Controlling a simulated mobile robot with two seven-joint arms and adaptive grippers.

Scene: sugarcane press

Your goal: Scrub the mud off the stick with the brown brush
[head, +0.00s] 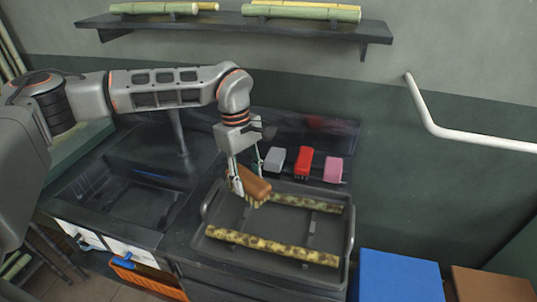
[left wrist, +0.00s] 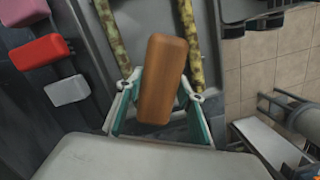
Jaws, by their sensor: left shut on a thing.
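My left gripper (head: 245,180) is shut on the brown brush (head: 256,184), a wooden block with pale bristles underneath. It holds the brush over the left part of the dark tray (head: 222,256), near the left end of the far stick. In the left wrist view the brush (left wrist: 163,80) lies between the fingers of my left gripper (left wrist: 163,108). Two muddy sticks lie in the tray, a far stick (head: 312,204) and a near stick (head: 275,247), both yellowish with dark spots. I cannot tell whether the bristles touch the far stick. My right gripper is not in view.
A grey brush (head: 274,160), a red one (head: 304,162) and a pink one (head: 333,169) stand behind the tray. A sink (head: 127,203) is at the left. Blue (head: 399,277) and brown (head: 492,284) boxes stand at the lower right. Green canes (head: 300,13) rest on a wall shelf (head: 225,27).

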